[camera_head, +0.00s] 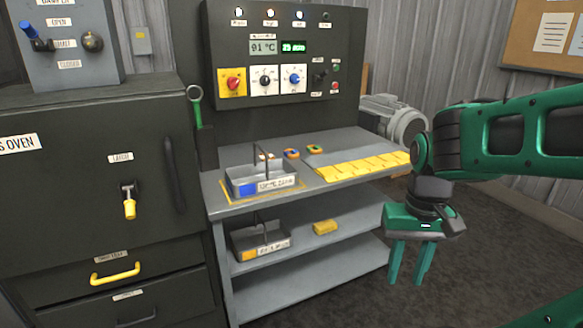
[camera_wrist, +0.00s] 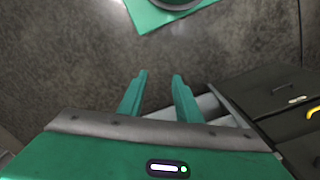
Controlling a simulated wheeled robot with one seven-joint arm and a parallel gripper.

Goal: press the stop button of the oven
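The oven's control panel (camera_head: 285,50) stands upright behind the bench, with lamps, two displays, three knobs on coloured plates and a dark switch. A small red button (camera_head: 335,86) sits at the panel's lower right, below another small button (camera_head: 336,68). Their labels are too small to read, so I cannot tell for sure which is stop. The oven (camera_head: 80,190) is the dark cabinet at the left. My gripper (camera_head: 407,280) hangs fingers down at the right, in front of the bench and well below and apart from the panel. It is open and empty, also in the wrist view (camera_wrist: 159,78).
A grey bench (camera_head: 340,143) below the panel holds a handled tray (camera_head: 262,180), yellow pieces (camera_head: 362,166) and small coloured parts. Its lower shelf holds another tray (camera_head: 260,241) and a yellow block (camera_head: 325,227). A grey motor (camera_head: 393,120) stands behind my arm. The floor around my gripper is clear.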

